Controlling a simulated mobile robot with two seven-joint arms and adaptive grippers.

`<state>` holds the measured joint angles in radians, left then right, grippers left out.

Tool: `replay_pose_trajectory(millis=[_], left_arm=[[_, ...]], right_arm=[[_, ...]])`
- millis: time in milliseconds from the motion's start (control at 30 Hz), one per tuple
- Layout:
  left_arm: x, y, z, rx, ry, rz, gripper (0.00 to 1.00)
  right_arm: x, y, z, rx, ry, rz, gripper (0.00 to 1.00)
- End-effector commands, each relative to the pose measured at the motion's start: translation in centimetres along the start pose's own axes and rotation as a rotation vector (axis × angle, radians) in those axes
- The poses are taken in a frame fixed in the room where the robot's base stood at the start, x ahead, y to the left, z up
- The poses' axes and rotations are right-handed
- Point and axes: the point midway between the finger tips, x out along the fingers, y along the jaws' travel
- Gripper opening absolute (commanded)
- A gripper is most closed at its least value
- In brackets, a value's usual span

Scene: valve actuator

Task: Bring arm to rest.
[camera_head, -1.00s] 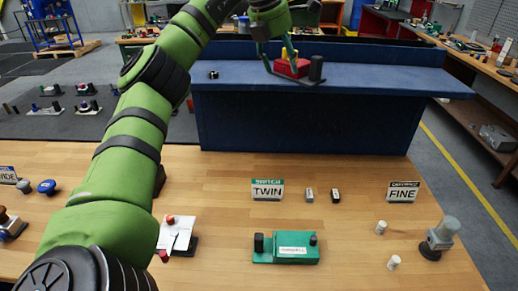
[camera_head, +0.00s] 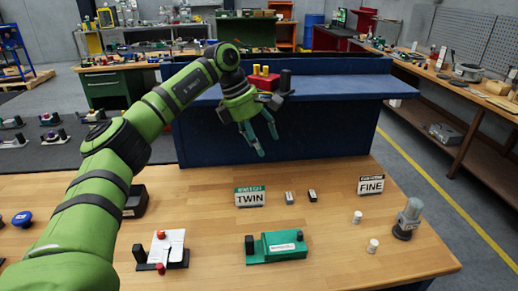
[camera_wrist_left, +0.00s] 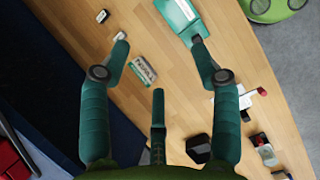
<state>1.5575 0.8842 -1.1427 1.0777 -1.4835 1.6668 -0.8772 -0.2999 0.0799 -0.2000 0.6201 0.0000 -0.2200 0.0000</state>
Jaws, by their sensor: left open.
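My left arm (camera_head: 130,140), green with dark bands, reaches in from the left over the wooden table. Its left gripper (camera_head: 266,146) hangs fingers-down in front of the blue bench, above and behind the TWIN sign. In the left wrist view the gripper (camera_wrist_left: 161,47) has its teal fingers spread apart, with nothing held between them. The table, the TWIN sign (camera_wrist_left: 143,70) and a green device (camera_wrist_left: 178,18) show beneath and beyond them. My right gripper is in no view.
The blue bench (camera_head: 330,88) carries a red block (camera_head: 262,82) with yellow tops, near the arm. On the table stand a green device (camera_head: 276,246), a white-topped device with red knobs (camera_head: 167,250), a FINE sign (camera_head: 371,185) and a grey-capped fitting (camera_head: 408,219).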

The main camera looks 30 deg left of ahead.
Motion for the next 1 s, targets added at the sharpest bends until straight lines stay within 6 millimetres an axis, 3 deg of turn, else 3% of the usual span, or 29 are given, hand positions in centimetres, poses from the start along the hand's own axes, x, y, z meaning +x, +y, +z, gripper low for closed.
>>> replay_pose_trajectory(millis=[133, 400, 533, 667, 800, 900, 1000], left_arm=[[1.4, -0.6, 0.0, 0.072, -0.003, -0.032, 0.63], [1.9, -0.9, 0.0, 0.105, -0.007, -0.044, 0.63], [3.4, -1.3, 1.5, 0.112, -0.049, -0.049, 0.63], [7.5, -3.1, 6.5, 0.119, -0.209, -0.072, 0.63], [12.4, -7.7, 14.8, 0.042, -0.525, -0.149, 0.63], [13.9, -11.7, 20.6, -0.117, -0.802, -0.246, 0.63], [13.5, -14.3, 24.4, -0.357, -1.056, -0.357, 0.63]], right_arm=[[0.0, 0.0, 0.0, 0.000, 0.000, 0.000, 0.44], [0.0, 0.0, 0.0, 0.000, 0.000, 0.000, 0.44], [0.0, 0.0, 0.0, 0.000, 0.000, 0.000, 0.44], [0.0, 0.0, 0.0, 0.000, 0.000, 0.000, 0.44], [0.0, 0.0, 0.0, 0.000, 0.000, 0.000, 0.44], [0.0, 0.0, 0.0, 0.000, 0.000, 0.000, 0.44], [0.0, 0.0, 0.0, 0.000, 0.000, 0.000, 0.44]])
